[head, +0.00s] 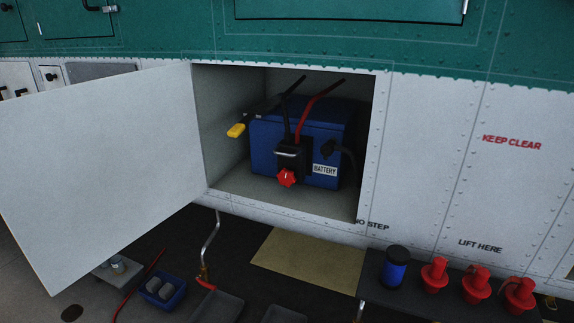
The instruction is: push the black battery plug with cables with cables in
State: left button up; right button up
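The black battery plug (290,156) is on the front of the blue battery (262,147) inside the open compartment. A black cable (289,112) and a red cable (310,108) rise from it. A pale bar crosses its front, and a red knob (286,178) sits just below. I cannot tell how deep the plug sits in its socket. Neither of my grippers is in view.
The white compartment door (105,170) stands open to the left. A yellow-ended handle (237,130) is left of the battery. A black cable (343,150) curves at its right. Below are a blue tray (163,292), a blue-black canister (396,268) and red plugs (434,277).

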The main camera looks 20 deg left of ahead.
aim_at(292, 155)
jog(key=z, duration=0.5)
jog(key=k, duration=0.3)
jog(key=u, duration=1.15)
jog(key=i, duration=1)
jog(key=z, duration=0.6)
